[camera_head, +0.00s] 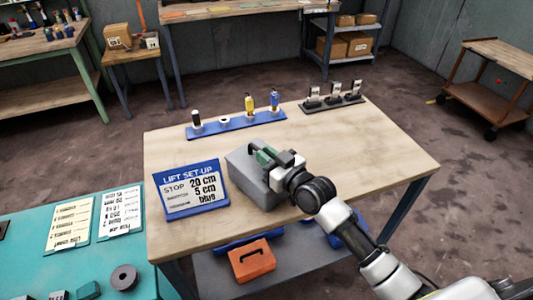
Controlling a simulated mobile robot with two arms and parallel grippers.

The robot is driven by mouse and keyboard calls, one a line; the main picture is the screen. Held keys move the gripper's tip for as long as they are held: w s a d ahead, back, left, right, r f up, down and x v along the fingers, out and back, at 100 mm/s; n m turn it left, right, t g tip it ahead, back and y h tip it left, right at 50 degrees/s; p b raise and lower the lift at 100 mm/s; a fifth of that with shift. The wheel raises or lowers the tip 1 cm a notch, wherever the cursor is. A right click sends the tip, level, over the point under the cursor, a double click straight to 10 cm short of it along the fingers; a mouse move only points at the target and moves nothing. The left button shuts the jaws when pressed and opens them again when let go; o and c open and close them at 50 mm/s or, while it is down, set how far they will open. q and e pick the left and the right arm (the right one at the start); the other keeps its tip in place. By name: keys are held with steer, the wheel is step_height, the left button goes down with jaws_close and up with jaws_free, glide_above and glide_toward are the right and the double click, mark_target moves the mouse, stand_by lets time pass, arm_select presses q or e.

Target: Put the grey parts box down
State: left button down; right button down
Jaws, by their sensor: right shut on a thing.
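The grey parts box (243,172) is at the middle of the wooden table (385,150), just right of the blue sign. My right gripper (268,156) is shut on the top of the box, and my arm reaches in from the lower right. The gripper and wrist hide part of the box's top and right side. I cannot tell whether the box's underside touches the tabletop. My left gripper is not in view.
A blue "LIFT SET-UP" sign (190,188) stands left of the box. Behind it are a blue rack (240,124) with several upright items and a black holder (332,103). The tabletop's right side is clear. An orange box (252,262) sits on the lower shelf.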

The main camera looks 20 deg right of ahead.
steer(key=c, duration=1.6)
jaws_free()
steer(key=shift+f, duration=0.1)
steer(key=o, duration=0.5)
steer(key=b+v, duration=0.1)
steer(key=v, duration=1.1)
steer(key=shift+b, duration=0.3)
